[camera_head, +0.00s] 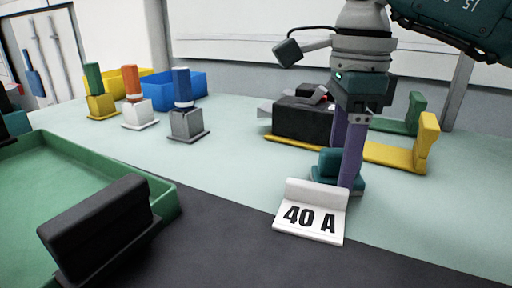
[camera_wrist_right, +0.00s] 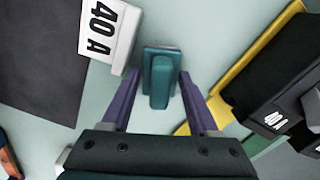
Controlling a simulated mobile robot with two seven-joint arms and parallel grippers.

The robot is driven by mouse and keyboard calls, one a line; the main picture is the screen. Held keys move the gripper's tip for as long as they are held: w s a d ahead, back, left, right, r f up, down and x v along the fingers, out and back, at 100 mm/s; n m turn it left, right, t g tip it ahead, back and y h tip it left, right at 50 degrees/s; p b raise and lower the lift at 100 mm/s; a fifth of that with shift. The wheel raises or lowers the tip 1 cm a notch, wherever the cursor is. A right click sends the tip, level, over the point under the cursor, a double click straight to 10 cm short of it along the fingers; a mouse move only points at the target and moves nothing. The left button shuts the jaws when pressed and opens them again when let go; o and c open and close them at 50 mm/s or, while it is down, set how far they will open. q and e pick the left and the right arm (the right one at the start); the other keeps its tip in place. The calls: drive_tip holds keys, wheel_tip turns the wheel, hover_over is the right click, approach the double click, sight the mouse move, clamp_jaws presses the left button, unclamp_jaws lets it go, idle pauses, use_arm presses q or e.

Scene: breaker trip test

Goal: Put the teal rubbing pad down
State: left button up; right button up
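The teal rubbing pad (camera_head: 325,165) rests on the pale table, just behind the white 40 A card, and is partly hidden by a finger of my right gripper. In the right wrist view the pad (camera_wrist_right: 160,80) has a raised teal grip along its middle. My right gripper (camera_wrist_right: 161,76) is open, with one purple finger on each side of that grip and a visible gap on both sides. In the head view my right gripper (camera_head: 343,182) points down at the pad. My left gripper does not show.
The 40 A card (camera_head: 310,218) stands close beside the pad. A black breaker (camera_head: 300,118) sits behind, between yellow (camera_head: 427,142) and green (camera_head: 414,112) brackets. A green tray (camera_head: 160,192) and a black block (camera_head: 100,228) are at front left. Several coloured-handled pieces stand at back left.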

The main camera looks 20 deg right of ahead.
drive_tip(key=shift+o, duration=0.4)
drive_tip(key=shift+r, duration=0.55)
wheel_tip(320, 180, up, 11)
drive_tip(key=p, duration=0.3)
drive_tip(key=shift+r, duration=0.15)
